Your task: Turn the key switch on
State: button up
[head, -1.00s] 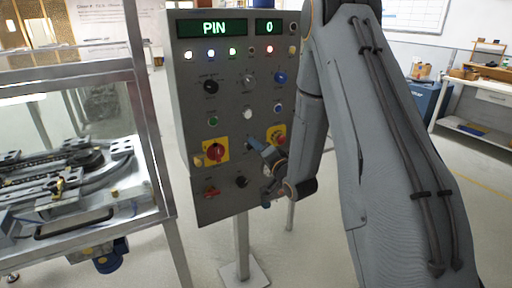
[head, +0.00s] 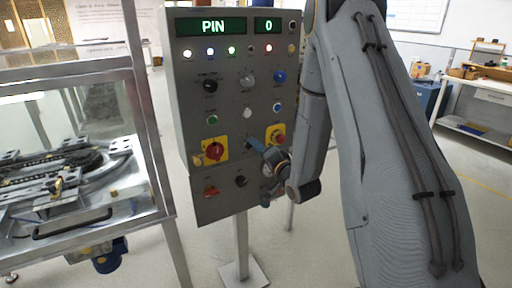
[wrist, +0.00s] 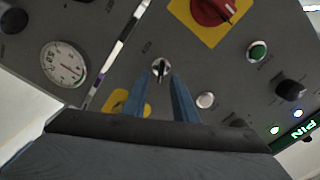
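The key switch (wrist: 160,69) is a small round silver switch with a dark key-like piece across its middle, on the grey control panel (head: 187,103). In the wrist view it lies between and just beyond the two blue fingertips of my gripper (wrist: 160,80). The fingers are apart, one at each side of it, and I see no clear contact. In the head view my gripper (head: 254,146) is close to the panel's lower middle, between the red rotary switch and the red button. There its fingers and wrist hide the key switch.
Around it are a red rotary switch (wrist: 212,8) on a yellow plate, a white button (wrist: 205,100), a green button (wrist: 257,50) and a gauge (wrist: 64,64). A metal-framed machine (head: 150,130) stands left of the panel.

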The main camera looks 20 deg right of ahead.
jog(key=b+v, duration=0.1)
jog(key=v, duration=0.5)
jog(key=shift+s, duration=0.15)
jog(key=s+a+f+n+g+h, duration=0.2)
jog(key=s+f+n+g+h, duration=0.25)
jog(key=s+f+g, duration=0.35)
jog(key=s+a+r+n+g, duration=0.1)
jog(key=s+g, duration=0.3)
jog(key=s, duration=0.5)
jog(key=s+a+r+n+g, duration=0.2)
jog(key=s+a+n+g, duration=0.1)
jog(key=s, duration=0.6)
jog(key=shift+s+a+r+n+g+y, duration=0.2)
jog(key=shift+s+n+g+y, duration=0.2)
jog(key=shift+n+g, duration=0.45)
